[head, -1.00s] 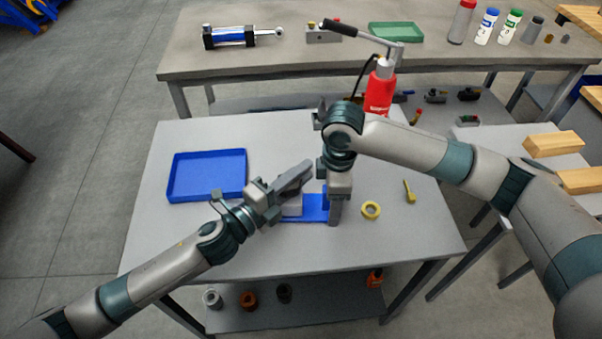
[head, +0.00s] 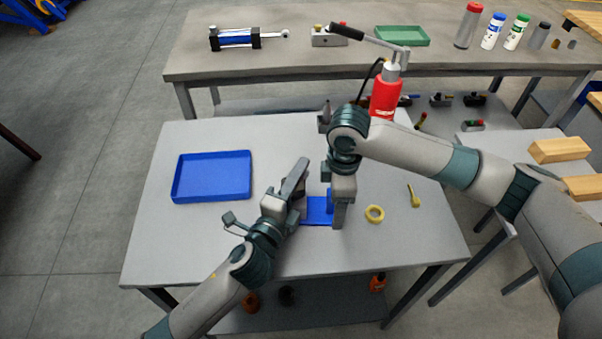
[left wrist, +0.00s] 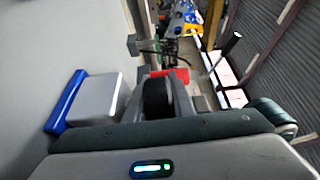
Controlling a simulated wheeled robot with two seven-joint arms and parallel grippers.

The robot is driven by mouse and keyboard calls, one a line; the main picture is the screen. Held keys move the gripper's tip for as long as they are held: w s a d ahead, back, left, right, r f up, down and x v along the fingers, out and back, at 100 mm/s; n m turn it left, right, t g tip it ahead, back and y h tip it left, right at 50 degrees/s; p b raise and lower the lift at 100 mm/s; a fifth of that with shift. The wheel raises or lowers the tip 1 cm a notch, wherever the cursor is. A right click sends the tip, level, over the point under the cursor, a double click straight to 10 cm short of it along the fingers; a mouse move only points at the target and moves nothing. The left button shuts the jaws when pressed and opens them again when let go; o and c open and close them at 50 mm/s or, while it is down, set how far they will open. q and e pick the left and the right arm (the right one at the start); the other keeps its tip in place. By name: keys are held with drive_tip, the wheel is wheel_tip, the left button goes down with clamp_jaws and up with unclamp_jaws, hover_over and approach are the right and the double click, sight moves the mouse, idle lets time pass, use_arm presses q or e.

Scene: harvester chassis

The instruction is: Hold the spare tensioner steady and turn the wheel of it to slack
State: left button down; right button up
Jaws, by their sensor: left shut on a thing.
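The spare tensioner (head: 318,211) lies on the grey table in the head view, a blue base with a grey block on it, partly hidden by both grippers. Its blue edge (left wrist: 66,102) and grey block (left wrist: 95,97) show at the left of the left wrist view. My left gripper (head: 297,176) reaches over the block's left side. In the left wrist view, its fingers are on either side of a dark round part, which looks like the wheel (left wrist: 157,98). My right gripper (head: 339,215) points down at the right end of the blue base; its fingertips' gap is not clear.
A blue tray (head: 212,178) lies left on the table. A yellow ring (head: 374,214) and a small yellow tool (head: 413,196) lie right of my right gripper. A red bottle jack (head: 385,97) stands behind my right arm. The table's front left is clear.

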use_arm(q)
drive_tip(key=c, duration=1.8)
unclamp_jaws()
use_arm(e)
drive_tip(key=shift+a, duration=0.1)
use_arm(q)
drive_tip(key=shift+s+a, duration=0.1)
drive_tip(key=v, duration=1.1)
drive_tip(key=shift+s+a, duration=0.15)
drive_tip(key=shift+s, duration=0.2)
use_arm(e)
drive_tip(key=o, duration=2.1)
drive_tip(key=shift+c, duration=0.2)
drive_tip(key=shift+r, duration=0.15)
wheel_tip(320, 180, up, 12)
drive_tip(key=shift+f, duration=0.1)
